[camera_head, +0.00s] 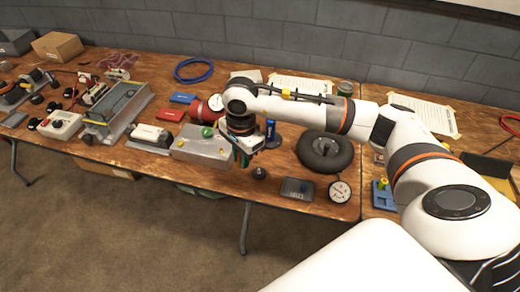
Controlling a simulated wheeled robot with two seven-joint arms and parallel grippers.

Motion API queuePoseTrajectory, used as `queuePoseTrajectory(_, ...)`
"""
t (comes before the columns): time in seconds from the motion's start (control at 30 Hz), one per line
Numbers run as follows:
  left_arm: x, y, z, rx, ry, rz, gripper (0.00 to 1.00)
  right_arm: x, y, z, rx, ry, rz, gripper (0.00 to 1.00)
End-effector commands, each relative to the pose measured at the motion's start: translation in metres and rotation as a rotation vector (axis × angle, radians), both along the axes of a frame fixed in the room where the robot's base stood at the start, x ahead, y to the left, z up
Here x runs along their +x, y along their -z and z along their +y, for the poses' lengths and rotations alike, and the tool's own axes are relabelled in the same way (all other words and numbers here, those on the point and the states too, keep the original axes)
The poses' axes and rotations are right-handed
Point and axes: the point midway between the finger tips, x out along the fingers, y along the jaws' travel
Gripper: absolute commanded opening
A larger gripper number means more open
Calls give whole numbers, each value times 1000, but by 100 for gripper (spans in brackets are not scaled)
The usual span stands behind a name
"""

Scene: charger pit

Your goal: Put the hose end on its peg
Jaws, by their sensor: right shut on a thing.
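My right gripper (243,158) points down just right of the grey box (200,147) with a green ball-shaped knob (208,132). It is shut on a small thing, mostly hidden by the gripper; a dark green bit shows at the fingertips. I cannot tell whether this is the hose end. A blue upright piece (270,128) on a dark base stands right of the gripper; I cannot tell whether it is the peg. A blue hose coil (193,71) lies at the back of the table. My left gripper is not in view.
A black tyre-like ring (325,153), a black knob (259,173), a dark display box (297,188) and a round gauge (340,191) lie right of the gripper. A red gauge (216,101) stands behind it. Several devices crowd the table (90,158) at left.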

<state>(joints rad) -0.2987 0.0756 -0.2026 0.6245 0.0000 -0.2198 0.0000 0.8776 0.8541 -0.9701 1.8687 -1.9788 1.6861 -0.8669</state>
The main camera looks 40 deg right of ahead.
Motion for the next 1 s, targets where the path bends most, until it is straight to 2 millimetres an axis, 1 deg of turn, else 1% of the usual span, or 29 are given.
queuePoseTrajectory(0.03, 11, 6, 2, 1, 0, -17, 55, 10, 15, -11, 2, 194, 11, 0)
queuePoseTrajectory(0.07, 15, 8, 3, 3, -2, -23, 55, 16, 21, -17, 3, 310, 14, 0)
queuePoseTrajectory(0.1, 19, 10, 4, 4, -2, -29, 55, 23, 29, -26, 3, 461, 19, 0)
queuePoseTrajectory(0.17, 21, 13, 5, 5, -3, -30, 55, 31, 41, -38, 4, 675, 27, 0)
queuePoseTrajectory(0.2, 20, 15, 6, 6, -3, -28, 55, 36, 48, -46, 3, 807, 30, 0)
queuePoseTrajectory(0.3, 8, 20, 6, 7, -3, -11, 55, 44, 63, -63, -2, 1086, 40, 0)
queuePoseTrajectory(0.4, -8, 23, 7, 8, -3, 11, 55, 49, 74, -75, -6, 1282, 46, 0)
queuePoseTrajectory(0.5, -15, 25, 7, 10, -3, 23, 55, 51, 80, -82, -9, 1395, 48, 0)
queuePoseTrajectory(0.6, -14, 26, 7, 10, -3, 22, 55, 52, 83, -85, -10, 1441, 47, 0)
queuePoseTrajectory(0.77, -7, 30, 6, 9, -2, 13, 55, 52, 90, -85, -11, 1445, 47, 0)
queuePoseTrajectory(1.0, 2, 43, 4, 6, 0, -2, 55, 52, 109, -85, -11, 1443, 49, 0)
